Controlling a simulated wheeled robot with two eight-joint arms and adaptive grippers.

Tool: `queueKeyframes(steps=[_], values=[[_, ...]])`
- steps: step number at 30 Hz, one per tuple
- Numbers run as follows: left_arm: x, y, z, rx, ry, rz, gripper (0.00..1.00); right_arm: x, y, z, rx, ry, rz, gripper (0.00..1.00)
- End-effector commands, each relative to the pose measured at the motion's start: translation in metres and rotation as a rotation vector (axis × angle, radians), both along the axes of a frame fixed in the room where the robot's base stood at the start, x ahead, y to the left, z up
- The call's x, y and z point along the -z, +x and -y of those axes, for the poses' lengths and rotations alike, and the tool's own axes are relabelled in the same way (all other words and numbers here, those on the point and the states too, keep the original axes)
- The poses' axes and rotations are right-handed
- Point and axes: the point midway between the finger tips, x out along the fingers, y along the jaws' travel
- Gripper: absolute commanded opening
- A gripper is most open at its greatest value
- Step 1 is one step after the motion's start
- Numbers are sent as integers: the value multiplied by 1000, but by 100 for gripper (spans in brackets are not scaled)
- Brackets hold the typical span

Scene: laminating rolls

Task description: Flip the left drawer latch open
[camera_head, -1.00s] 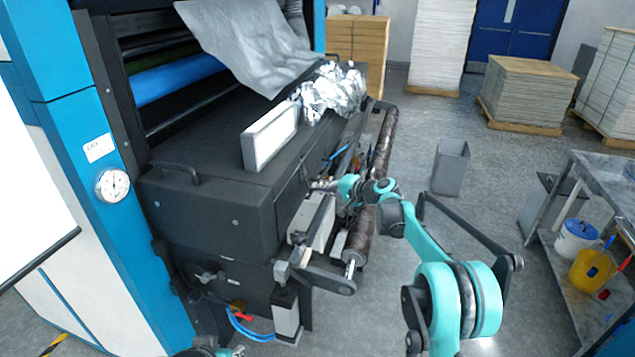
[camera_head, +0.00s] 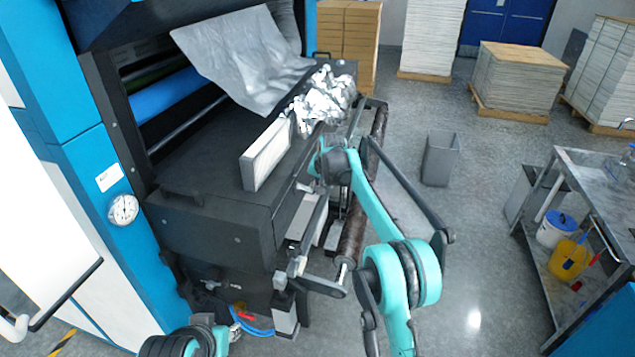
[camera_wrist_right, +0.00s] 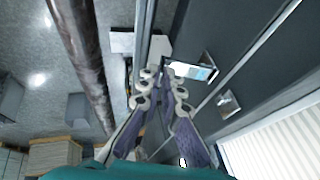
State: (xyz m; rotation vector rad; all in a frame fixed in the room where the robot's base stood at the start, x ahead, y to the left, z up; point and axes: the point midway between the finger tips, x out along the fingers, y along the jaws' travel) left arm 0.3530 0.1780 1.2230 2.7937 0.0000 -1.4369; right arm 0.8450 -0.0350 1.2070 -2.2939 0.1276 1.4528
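The dark machine box (camera_head: 215,215) with the drawer front stands left of centre in the head view. My right gripper (camera_head: 318,165) is at its right-hand side, its fingertips hard to make out there. In the right wrist view my right gripper (camera_wrist_right: 159,74) has its two fingers slightly apart with a narrow gap, nothing seen between them. A bright metal latch (camera_wrist_right: 205,70) on the dark face is just right of the fingertips; contact cannot be told. A second metal latch (camera_wrist_right: 228,103) is farther right. I cannot tell which is the left one.
A white framed block (camera_head: 268,152) and crumpled foil (camera_head: 325,98) lie on the box top. A dark roller (camera_head: 352,235) runs along the box's right side, close to my right arm. A grey bin (camera_head: 440,158) and open floor are farther right.

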Motion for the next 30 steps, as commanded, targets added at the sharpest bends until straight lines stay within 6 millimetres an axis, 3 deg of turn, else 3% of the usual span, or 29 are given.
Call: queueKeyframes(steps=[9,25,28,30], values=[[-22,0,0,0,0,0,32,-9,1,-3,-1,-114,-38,0],[-24,0,0,0,0,0,32,-9,1,-4,-2,-137,-45,0],[-24,0,0,0,0,0,32,-9,1,-4,-2,-137,-45,26],[-24,0,0,0,0,0,32,-9,1,-4,-1,-137,-45,26]])
